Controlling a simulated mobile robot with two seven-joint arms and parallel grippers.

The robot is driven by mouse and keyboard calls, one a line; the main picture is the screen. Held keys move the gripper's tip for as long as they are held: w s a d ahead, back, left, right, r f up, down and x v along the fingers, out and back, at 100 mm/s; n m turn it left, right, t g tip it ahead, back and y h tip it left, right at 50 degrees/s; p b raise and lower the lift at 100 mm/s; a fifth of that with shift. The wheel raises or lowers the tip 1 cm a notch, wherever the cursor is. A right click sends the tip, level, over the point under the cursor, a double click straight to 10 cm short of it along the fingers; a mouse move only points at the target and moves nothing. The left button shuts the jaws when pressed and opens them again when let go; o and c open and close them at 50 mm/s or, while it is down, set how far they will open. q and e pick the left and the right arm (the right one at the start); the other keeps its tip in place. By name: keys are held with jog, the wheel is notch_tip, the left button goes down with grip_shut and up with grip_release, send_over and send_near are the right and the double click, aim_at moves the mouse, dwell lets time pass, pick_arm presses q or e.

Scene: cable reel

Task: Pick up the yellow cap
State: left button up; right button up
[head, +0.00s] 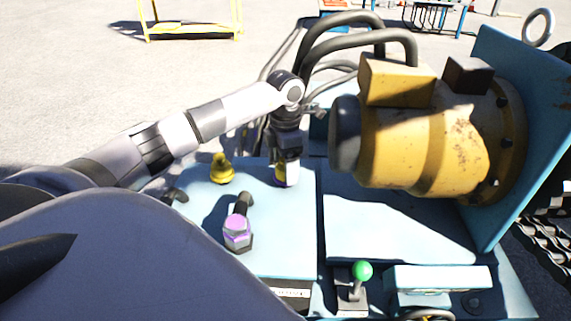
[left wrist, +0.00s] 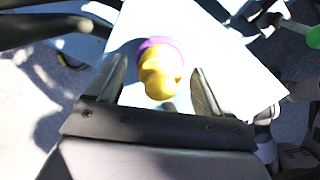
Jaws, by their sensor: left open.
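A yellow cap (left wrist: 160,72) with a purple ring at its far side lies between the fingers of my left gripper (left wrist: 157,90) in the left wrist view. The fingers are open, with a gap on each side of it. In the head view my left gripper (head: 287,175) points down over the pale blue deck (head: 285,235). It hides most of the cap there; only a bit of yellow and purple (head: 279,174) shows beside the fingers. A second yellow piece (head: 222,170) stands on the deck to the left. My right gripper is not in view.
A purple-capped fitting (head: 237,230) stands nearer on the deck. A large yellow motor (head: 430,135) with dark hoses (head: 350,40) is at right. A green-knobbed lever (head: 361,272) stands at the front. The deck between fitting and lever is fairly clear.

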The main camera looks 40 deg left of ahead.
pick_arm(q)
jog(key=c, duration=1.2)
jog(key=shift+r, duration=0.2)
